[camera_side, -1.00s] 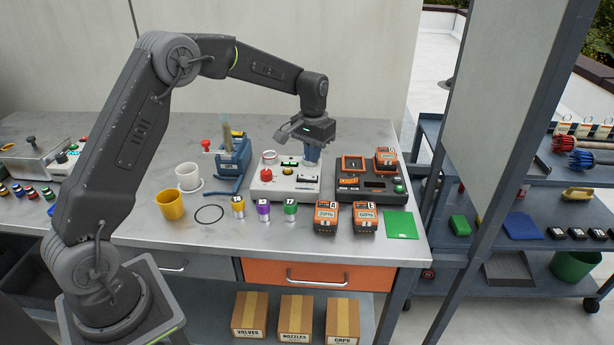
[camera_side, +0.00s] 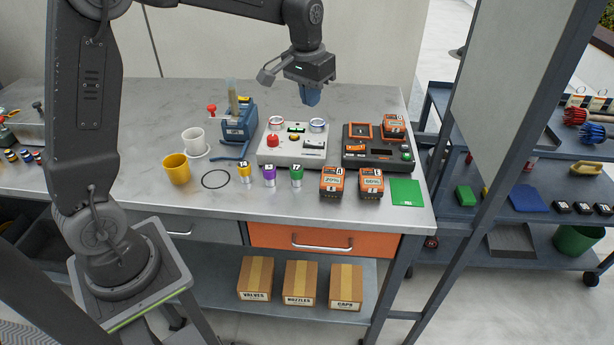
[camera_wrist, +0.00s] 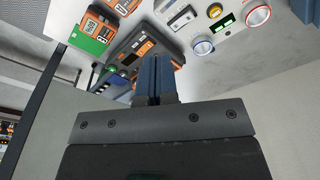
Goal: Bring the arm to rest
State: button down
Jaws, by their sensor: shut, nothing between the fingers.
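My gripper (camera_side: 311,97) hangs in the air above the back of the bench, fingers down, over the gap between the light grey button box (camera_side: 283,158) and the dark charger (camera_side: 370,160). Its blue fingers are together and hold nothing; they also show shut in the wrist view (camera_wrist: 155,80). Nothing in the side view touches the gripper. In the wrist view the charger (camera_wrist: 135,45) lies beyond the fingertips and the button box (camera_wrist: 172,28) is at the upper right.
Two batteries (camera_side: 332,181) (camera_side: 371,182) and a green card (camera_side: 407,192) stand at the bench front. Several small cylinders, a yellow cup (camera_side: 176,169), a white cup (camera_side: 194,140) and a blue device (camera_side: 241,125) are left. A post (camera_side: 473,150) rises at the right. The air around the gripper is clear.

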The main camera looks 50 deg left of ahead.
jog(key=s+d+r+m+t, duration=0.1)
jog(key=s+d+r, duration=0.15)
jog(key=s, duration=0.35)
jog(key=s+d+r+t, duration=0.1)
jog(key=s+d+r, duration=0.15)
jog(key=s, duration=0.35)
jog(key=s+d+f+m+t, duration=0.1)
jog(key=s+d+t, duration=0.1)
jog(key=s, duration=1.1)
jog(key=shift+s+d+f, duration=0.15)
jog(key=shift+d+f, duration=0.1)
jog(key=shift+d, duration=0.05)
jog(key=c, duration=1.8)
grip_release()
